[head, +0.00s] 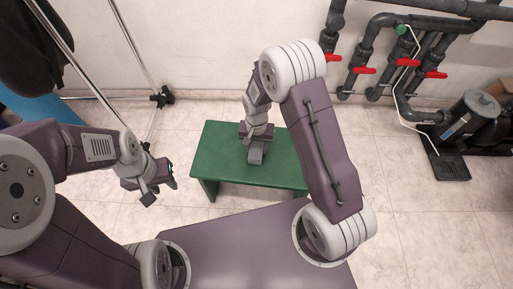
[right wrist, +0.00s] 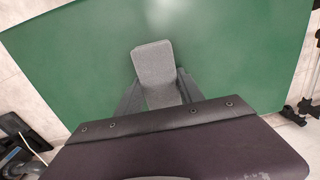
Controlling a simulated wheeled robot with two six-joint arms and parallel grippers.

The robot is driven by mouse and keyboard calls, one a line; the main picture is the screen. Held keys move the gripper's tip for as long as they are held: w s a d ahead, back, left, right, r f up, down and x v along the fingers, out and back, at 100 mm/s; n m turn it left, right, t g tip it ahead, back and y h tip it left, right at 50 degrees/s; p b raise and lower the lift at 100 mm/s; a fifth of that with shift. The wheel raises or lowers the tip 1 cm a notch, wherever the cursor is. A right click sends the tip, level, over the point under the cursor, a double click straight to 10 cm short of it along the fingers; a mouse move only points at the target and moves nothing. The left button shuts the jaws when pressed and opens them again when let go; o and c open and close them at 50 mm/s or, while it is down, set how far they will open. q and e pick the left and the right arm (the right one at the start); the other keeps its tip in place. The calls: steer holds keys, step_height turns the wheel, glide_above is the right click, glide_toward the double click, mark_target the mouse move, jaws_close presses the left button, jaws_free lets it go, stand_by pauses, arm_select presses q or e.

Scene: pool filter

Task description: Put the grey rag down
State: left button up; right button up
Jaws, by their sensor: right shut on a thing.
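The grey rag (right wrist: 154,62) is a small folded grey block. It is between the fingers of my right gripper (right wrist: 158,95), which is shut on it. In the head view my right gripper (head: 255,146) points down over the green bench (head: 222,160), with the rag's grey end at its tip. I cannot tell whether the rag touches the bench top. My left gripper (head: 160,188) hangs over the tiled floor left of the bench, empty, its fingers apart.
The bench top around the rag is bare. Grey pipes with red-handled valves (head: 364,70) run along the wall at the right, near a dark pump (head: 475,118). A metal rack (head: 125,45) stands at the left.

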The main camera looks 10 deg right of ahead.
mark_target(257, 147)
steer(key=o, duration=1.3)
step_height(257, 147, up, 12)
steer(key=p, duration=0.8)
steer(key=s+d+r+n, duration=0.2)
steer(key=s+d+r, duration=0.1)
steer(key=s, duration=0.3)
steer(key=s+d+r+n+t, duration=0.1)
steer(key=s+d+r+n, duration=0.1)
steer(key=s+r, duration=0.3)
steer(key=shift+s+d+b, duration=0.3)
steer(key=shift+s+d, duration=0.1)
steer(key=shift+s, duration=0.6)
